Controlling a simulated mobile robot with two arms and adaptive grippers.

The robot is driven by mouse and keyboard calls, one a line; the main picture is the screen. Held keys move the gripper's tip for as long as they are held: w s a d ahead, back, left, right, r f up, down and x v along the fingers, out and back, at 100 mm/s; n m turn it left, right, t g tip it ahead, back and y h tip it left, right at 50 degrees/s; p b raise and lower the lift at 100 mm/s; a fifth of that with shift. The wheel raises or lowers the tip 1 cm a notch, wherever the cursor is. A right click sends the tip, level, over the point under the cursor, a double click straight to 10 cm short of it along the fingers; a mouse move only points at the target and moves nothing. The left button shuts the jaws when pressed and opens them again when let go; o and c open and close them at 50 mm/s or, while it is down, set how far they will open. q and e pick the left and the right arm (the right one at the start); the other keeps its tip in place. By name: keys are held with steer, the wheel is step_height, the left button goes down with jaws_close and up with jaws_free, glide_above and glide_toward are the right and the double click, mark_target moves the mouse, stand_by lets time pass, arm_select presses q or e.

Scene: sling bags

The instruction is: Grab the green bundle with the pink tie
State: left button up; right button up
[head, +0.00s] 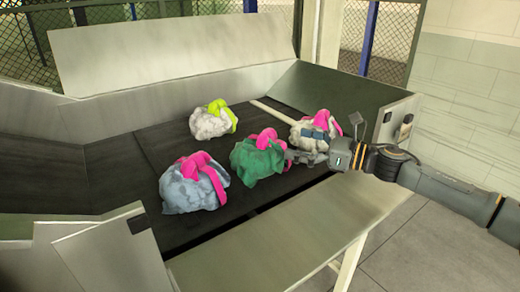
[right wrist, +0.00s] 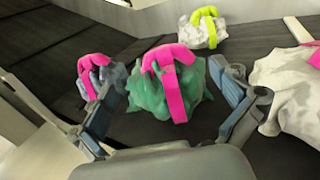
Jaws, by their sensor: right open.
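The green bundle with the pink tie (head: 257,158) sits on the dark belt, at the front middle of the group. In the right wrist view the green bundle (right wrist: 150,98) lies ahead, between the spread fingers of my right gripper (right wrist: 169,82), its pink tie standing up on top. In the head view my right gripper (head: 297,158) comes in from the right, low beside the bundle's right side. It is open and holds nothing. Whether a finger touches the bundle I cannot tell. My left gripper is not in view.
A grey-blue bundle with a pink tie (head: 190,192) lies front left. A white bundle with a yellow-green tie (head: 208,124) lies behind. A white bundle with pink and blue bands (head: 307,137) lies close behind my right gripper. Metal side walls (head: 165,92) border the belt.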

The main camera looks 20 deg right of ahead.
mark_target(271, 140)
steer(key=shift+x, duration=1.2)
steer(key=p+x, duration=0.1)
steer(key=x, duration=0.1)
steer(key=f+p+x, duration=0.1)
steer(key=p+x, duration=0.1)
steer(key=shift+w+a, duration=0.15)
steer(key=shift+a, duration=0.1)
steer(key=shift+w+a+f, duration=0.15)
steer(key=shift+w+a, duration=0.1)
steer(key=shift+a, duration=0.05)
steer(key=shift+s+d, duration=0.1)
steer(key=shift+c, duration=0.6)
steer(key=c, duration=1.5)
steer(key=shift+c, duration=0.4)
